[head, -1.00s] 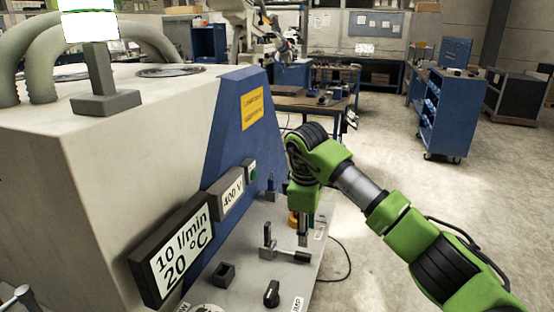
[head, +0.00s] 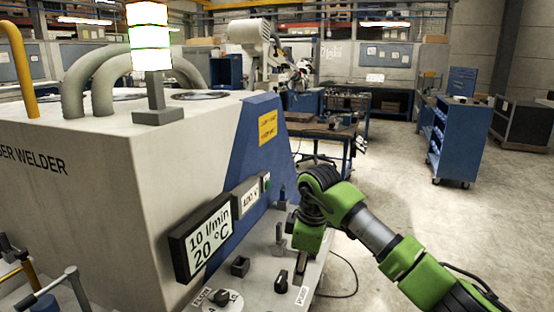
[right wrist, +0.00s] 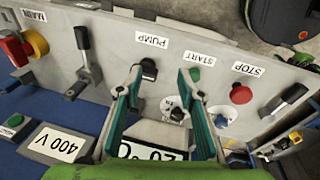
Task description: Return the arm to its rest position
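No microscope is clearly visible. A white jointed machine (head: 252,36) stands behind the welder in the head view; I cannot tell whether it is the task's arm. My green right arm reaches in from the right. My right gripper (head: 303,262) points down over the welder's control panel (head: 262,262). In the right wrist view its two teal fingers are apart and the right gripper (right wrist: 157,82) looks empty. The black PUMP knob (right wrist: 149,69) shows between the fingertips; contact cannot be told. My left gripper is out of view.
The laser welder (head: 95,185) fills the left, with a lit signal lamp (head: 150,38) on top. Levers such as the grey one (right wrist: 85,62) stick up from the panel. A blue cart (head: 456,142) stands at the back right. The floor (head: 400,195) between is clear.

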